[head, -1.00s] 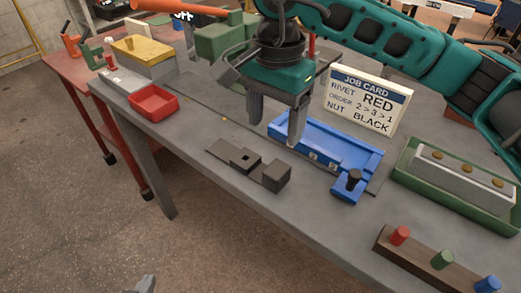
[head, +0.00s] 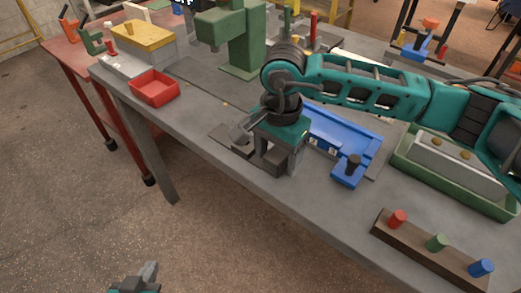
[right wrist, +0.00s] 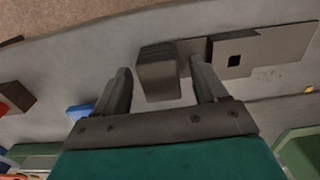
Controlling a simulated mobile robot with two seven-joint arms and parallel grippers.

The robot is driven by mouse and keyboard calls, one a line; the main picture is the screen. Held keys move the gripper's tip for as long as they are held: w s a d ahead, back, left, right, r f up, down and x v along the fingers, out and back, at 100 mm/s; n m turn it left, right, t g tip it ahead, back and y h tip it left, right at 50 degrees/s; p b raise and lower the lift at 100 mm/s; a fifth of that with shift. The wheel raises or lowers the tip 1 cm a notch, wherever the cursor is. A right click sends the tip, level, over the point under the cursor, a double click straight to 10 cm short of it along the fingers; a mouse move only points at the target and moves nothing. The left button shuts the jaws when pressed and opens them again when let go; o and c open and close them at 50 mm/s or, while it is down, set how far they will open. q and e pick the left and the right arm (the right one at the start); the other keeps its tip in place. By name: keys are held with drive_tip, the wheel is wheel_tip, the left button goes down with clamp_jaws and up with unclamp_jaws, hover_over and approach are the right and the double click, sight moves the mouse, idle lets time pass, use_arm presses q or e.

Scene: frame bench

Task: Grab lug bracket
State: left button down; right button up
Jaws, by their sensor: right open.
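The lug bracket is a dark grey flat plate with a square hole and a raised block at one end. In the head view its plate (head: 228,139) lies on the bench, and my right gripper partly hides its block. In the right wrist view the block (right wrist: 158,78) shows between the two fingers, with gaps on both sides, and the holed plate (right wrist: 250,52) extends to the right. My right gripper (head: 277,164) is open, pointing down around the block. My left gripper (head: 142,280) shows only in part at the bottom edge, away from the bench; its jaw opening is unclear.
A blue fixture (head: 347,170) stands right beside my right gripper. A green tray (head: 408,172) and a wooden peg block (head: 420,250) with red, green and blue pegs lie further right. A red bin (head: 154,88) is at the left. The bench's front edge is close.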

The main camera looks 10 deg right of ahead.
drive_tip(key=shift+f, duration=0.15)
clamp_jaws()
idle(0.6)
